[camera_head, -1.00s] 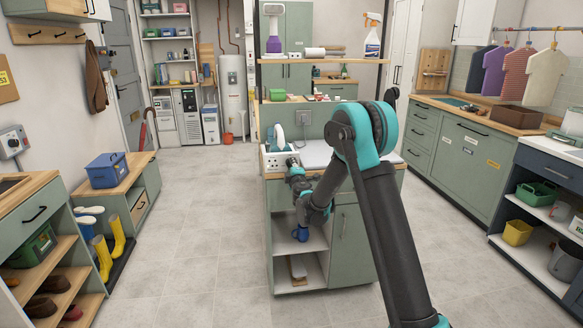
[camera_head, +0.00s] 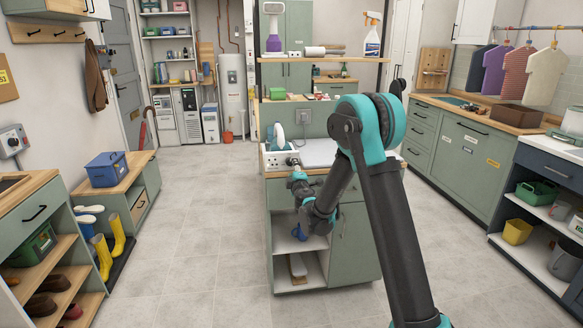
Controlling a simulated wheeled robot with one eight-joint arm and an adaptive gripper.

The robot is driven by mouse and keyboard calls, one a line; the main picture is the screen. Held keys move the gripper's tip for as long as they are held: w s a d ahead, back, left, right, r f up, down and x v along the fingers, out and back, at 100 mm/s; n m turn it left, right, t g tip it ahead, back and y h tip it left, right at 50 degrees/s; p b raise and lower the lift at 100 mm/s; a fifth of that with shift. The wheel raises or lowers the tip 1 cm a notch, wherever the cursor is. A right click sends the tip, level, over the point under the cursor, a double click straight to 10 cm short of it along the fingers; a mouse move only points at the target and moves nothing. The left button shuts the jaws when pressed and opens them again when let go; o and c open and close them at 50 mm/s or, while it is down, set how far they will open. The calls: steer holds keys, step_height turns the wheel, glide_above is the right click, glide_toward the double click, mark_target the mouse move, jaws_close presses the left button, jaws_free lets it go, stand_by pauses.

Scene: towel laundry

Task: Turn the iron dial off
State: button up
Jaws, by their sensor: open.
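The iron (camera_head: 277,136), white and teal, stands on a white base unit (camera_head: 275,159) at the left end of the counter. The base's front panel has small dark marks; which of them is the dial is too small to tell. My gripper (camera_head: 293,162) is at the right part of the base's front, at the end of my arm reaching in from the lower right. The gripper is open and appears to hold nothing. Whether its fingers touch the base or the dial cannot be told, as the gripper covers that part.
A white ironing surface (camera_head: 319,154) lies on the counter right of the base, partly behind my arm. A shelf above holds a purple-and-white bottle (camera_head: 273,44) and a spray bottle (camera_head: 372,42). A blue item (camera_head: 299,233) sits in the open cabinet below.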

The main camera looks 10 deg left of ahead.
steer(key=v, duration=0.7)
steer(key=shift+r, duration=0.1)
steer(key=s+d+r+m+g+h, duration=0.1)
steer(key=s+d+m+h, duration=0.2)
steer(key=d, duration=0.6)
steer(key=s+d+r+m+g+h, duration=0.1)
steer(key=d+m+h, duration=0.2)
steer(key=d+m, duration=0.35)
steer(key=s+d+f+m+g+h, duration=0.2)
steer(key=s+d+m+g+h, duration=0.15)
steer(key=s+d, duration=0.7)
steer(key=s+d+f+m+g+y, duration=0.1)
steer(key=s+f+m+g+y, duration=0.1)
steer(key=s, duration=1)
steer(key=s+d+f+m+g+y, duration=0.2)
steer(key=s+f+m+g, duration=0.2)
steer(key=s+f, duration=0.5)
steer(key=s+g, duration=0.1)
steer(key=s, duration=0.3)
steer(key=shift+s+f+g, duration=0.25)
steer(key=shift+s+g, duration=0.1)
